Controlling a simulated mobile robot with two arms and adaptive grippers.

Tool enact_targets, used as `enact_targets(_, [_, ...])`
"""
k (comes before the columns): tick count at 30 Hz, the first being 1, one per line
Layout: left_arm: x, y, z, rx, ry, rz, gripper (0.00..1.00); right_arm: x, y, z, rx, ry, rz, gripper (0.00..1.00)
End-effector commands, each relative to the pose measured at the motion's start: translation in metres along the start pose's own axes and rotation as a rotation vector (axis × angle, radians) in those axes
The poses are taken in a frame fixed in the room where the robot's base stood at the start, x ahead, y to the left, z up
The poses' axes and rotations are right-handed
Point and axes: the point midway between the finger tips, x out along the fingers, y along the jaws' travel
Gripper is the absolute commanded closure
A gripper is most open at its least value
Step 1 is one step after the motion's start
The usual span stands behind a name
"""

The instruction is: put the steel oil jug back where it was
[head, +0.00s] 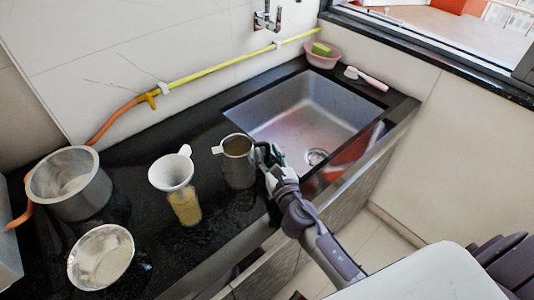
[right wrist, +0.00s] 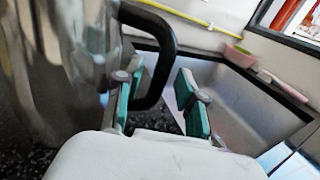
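The steel oil jug (head: 238,165) stands upright on the black counter, just left of the sink, with its spout toward the left. My right gripper (head: 264,156) is at the jug's right side, at its handle. In the right wrist view the jug (right wrist: 45,80) fills the left edge, blurred. Its black looped handle (right wrist: 165,45) reaches between the two green-padded fingers of my right gripper (right wrist: 160,98). The fingers are apart, with a gap beside the handle. My left gripper is not in view.
A white funnel (head: 171,172) sits on a glass jar (head: 185,207) of yellow liquid left of the jug. A steel pot (head: 70,184) and steel bowl (head: 101,257) are farther left. The sink (head: 300,115) lies right, with a pink bowl (head: 323,61) and brush (head: 370,80) behind.

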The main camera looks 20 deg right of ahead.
Motion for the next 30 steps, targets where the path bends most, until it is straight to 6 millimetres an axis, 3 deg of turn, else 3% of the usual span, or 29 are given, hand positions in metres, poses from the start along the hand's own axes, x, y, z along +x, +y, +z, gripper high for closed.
enact_targets(9, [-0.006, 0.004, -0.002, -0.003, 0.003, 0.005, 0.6, -0.002, 0.001, 0.007, 0.001, 0.001, 0.0, 0.61])
enact_targets(22, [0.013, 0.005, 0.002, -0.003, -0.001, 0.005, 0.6, -0.089, 0.001, 0.001, 0.001, 0.003, 0.0, 0.61])
enact_targets(30, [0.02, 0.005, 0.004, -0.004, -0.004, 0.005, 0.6, -0.117, 0.001, 0.003, 0.0, 0.002, 0.0, 0.61])
